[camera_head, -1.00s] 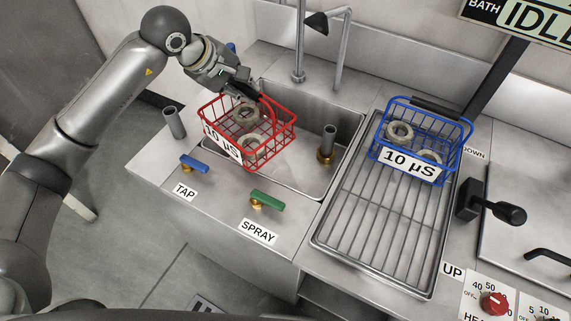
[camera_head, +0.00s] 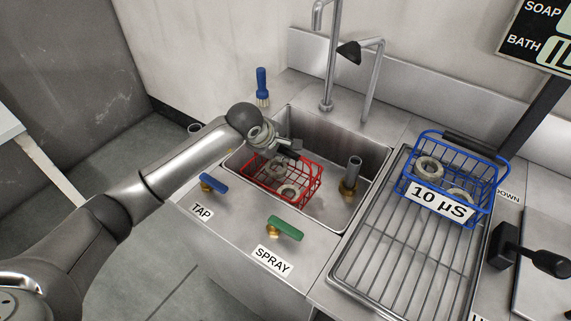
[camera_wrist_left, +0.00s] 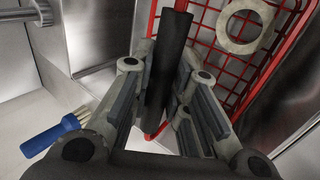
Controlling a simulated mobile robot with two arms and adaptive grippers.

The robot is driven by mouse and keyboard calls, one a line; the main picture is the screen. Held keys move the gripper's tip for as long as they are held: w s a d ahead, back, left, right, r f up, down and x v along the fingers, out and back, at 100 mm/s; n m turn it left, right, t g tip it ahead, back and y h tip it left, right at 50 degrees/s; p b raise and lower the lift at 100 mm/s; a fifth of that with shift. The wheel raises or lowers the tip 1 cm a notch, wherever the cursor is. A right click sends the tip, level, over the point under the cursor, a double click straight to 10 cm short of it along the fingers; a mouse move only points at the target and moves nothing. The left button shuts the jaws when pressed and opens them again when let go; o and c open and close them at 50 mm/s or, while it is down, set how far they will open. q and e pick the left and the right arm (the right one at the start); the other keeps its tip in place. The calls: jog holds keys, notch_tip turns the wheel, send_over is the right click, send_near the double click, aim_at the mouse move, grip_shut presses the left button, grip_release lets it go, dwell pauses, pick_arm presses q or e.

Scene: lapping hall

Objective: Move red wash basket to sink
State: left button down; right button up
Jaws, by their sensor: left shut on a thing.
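The red wash basket (camera_head: 304,186) is inside the sink (camera_head: 340,212) in the head view, at the basin's left part. It holds grey rings (camera_head: 288,191). My left gripper (camera_head: 290,149) is at the basket's back edge. In the left wrist view the gripper (camera_wrist_left: 168,85) is shut on the basket's dark handle (camera_wrist_left: 172,50), with the red wire mesh (camera_wrist_left: 208,50) and a ring (camera_wrist_left: 245,25) beyond it. Whether the basket touches the sink floor cannot be told. My right gripper is not in view.
A blue basket (camera_head: 482,188) marked 10 µS stands on the wire drainer (camera_head: 400,255) at right. An upright pipe (camera_head: 352,175) stands in the sink's right part. The faucet (camera_head: 328,90) rises behind. Blue (camera_head: 213,183) and green (camera_head: 285,227) valve levers sit in front.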

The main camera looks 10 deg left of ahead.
pick_arm(q)
notch_tip(320, 180, down, 4)
jog(key=shift+w+f, duration=0.1)
dwell(0.4)
jog(key=shift+f, duration=0.15)
jog(key=c, duration=1.4)
grip_release()
jog(key=shift+f, duration=0.1)
